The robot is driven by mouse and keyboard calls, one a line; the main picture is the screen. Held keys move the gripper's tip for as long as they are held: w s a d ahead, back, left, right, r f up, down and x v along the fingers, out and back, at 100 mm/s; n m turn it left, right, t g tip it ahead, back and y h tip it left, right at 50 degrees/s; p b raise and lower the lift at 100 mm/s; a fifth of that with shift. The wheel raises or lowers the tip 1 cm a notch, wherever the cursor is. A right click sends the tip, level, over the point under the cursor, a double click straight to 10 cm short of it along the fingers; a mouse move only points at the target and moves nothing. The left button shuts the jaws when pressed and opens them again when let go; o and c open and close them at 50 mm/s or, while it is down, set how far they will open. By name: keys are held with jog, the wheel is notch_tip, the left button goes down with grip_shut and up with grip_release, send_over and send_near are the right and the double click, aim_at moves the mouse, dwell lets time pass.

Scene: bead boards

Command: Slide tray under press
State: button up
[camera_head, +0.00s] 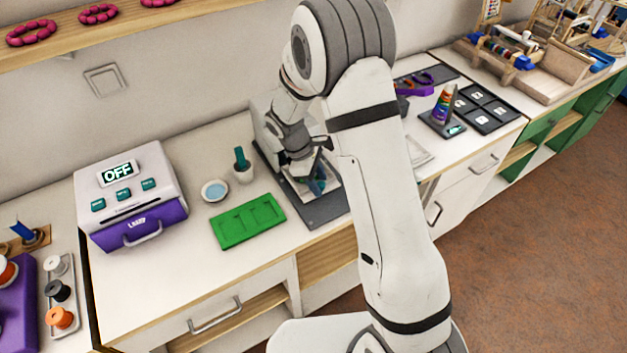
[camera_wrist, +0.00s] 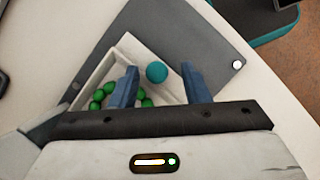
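The white tray (camera_wrist: 98,75) lies on a dark grey base plate (camera_wrist: 190,37) and holds several green beads (camera_wrist: 100,97). A teal ball (camera_wrist: 156,72) shows at the tray's edge, between my fingers. My gripper (camera_wrist: 159,85) is open, with its blue fingers on either side of the ball and a gap visible on both sides. In the head view my gripper (camera_head: 317,182) is low over the base plate (camera_head: 325,210), above the tray (camera_head: 297,188). The press (camera_head: 262,118) stands at the back of the plate, mostly hidden by my arm.
A purple and white machine marked OFF (camera_head: 130,195) stands further left. The counter's front edge is close to the plate.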

jog(key=v, duration=0.7)
jog(key=shift+r+b, duration=0.35)
jog(key=shift+b, duration=0.05)
jog(key=shift+a, duration=0.1)
